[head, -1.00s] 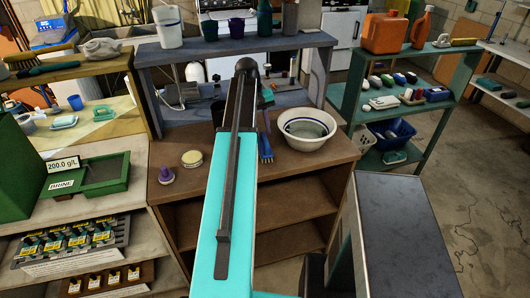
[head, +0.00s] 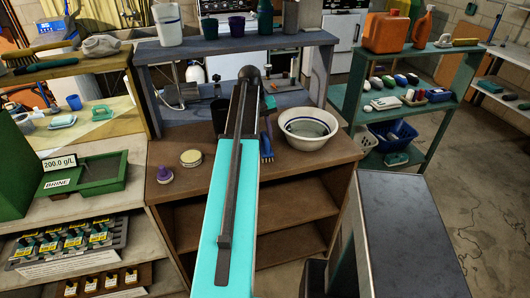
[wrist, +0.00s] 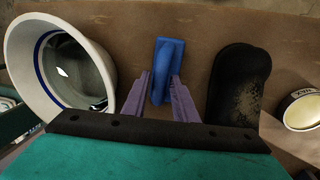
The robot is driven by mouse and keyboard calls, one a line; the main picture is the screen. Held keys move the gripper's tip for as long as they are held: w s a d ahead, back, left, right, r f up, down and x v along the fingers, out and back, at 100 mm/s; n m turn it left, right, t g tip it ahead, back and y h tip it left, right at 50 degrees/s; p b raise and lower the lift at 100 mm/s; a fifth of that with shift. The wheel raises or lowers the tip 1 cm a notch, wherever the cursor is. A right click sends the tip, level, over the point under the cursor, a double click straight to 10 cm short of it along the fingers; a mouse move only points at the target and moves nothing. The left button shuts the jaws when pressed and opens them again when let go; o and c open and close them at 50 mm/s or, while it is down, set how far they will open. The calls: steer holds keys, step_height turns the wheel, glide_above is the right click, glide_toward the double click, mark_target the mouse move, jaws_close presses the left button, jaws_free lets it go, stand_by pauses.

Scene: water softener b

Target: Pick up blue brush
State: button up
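The blue brush (wrist: 168,62) lies on the brown bench top, between the two purple fingers of my gripper (wrist: 161,75) in the wrist view. The fingers are open, one on each side of it; whether either touches it I cannot tell.
A white bowl (head: 308,140) with a blue stripe stands close beside the brush. A dark rounded object (wrist: 240,85) is on its other side. A round tin (head: 191,158) and a purple-capped item (head: 164,174) stand at the bench's left. A raised shelf (head: 230,48) spans the back.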

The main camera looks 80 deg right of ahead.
steer(key=shift+s+f, duration=0.1)
steer(key=shift+f, duration=0.55)
jaws_close()
